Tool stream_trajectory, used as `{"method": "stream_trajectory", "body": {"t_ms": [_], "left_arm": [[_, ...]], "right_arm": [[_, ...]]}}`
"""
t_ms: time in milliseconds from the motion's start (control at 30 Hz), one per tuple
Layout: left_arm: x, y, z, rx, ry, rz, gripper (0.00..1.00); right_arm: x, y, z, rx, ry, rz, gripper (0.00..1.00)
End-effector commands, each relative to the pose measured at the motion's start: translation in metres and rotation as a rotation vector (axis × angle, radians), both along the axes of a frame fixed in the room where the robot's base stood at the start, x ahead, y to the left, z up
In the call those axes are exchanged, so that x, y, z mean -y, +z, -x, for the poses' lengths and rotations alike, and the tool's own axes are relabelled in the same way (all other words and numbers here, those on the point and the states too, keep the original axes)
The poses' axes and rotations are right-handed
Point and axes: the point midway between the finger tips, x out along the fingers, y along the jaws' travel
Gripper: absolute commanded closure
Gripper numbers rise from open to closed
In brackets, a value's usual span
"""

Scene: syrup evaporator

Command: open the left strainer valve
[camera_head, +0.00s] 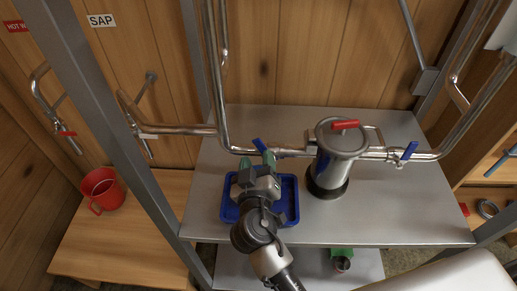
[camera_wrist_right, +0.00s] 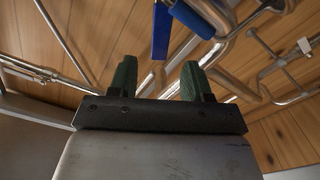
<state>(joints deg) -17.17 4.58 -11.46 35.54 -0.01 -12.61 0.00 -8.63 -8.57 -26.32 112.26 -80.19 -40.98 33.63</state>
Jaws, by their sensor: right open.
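The left strainer valve has a blue lever handle (camera_head: 259,146) on the steel pipe left of the strainer canister (camera_head: 338,160). The handle slants across the pipe in the head view. My right gripper (camera_head: 256,161) is open just in front of this valve, its green fingertips close to the handle. My left gripper is not in view.
A blue tray (camera_head: 291,205) lies on the metal table (camera_head: 400,215) under my right gripper. Another blue valve handle (camera_head: 409,150) is on the pipe right of the canister, which has a red lid handle (camera_head: 345,125). A red mug (camera_head: 103,191) stands on the wooden bench at left.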

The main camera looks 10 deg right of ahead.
Motion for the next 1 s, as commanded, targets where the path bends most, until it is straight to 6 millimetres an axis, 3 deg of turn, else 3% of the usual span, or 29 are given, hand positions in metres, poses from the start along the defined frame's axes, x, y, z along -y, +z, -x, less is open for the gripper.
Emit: {"method": "stream_trajectory", "body": {"t_ms": [200,533,667,767,867,1000], "left_arm": [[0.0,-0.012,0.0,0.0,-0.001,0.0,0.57],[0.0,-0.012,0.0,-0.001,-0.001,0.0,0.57],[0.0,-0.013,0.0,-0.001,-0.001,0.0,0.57],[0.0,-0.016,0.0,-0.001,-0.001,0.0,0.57],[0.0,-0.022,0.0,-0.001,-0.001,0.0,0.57],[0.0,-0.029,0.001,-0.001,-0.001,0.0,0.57]], "right_arm": [[-0.007,-0.002,0.027,-0.001,0.0,-0.001,0.51],[-0.009,0.0,0.031,0.0,-0.001,0.0,0.51],[-0.01,0.004,0.027,0.021,0.025,0.03,0.69],[-0.019,0.02,0.012,0.109,0.127,0.154,0.85],[-0.036,0.046,-0.007,0.267,0.302,0.404,1.0],[-0.06,0.077,-0.023,0.535,0.561,0.883,1.0]]}}
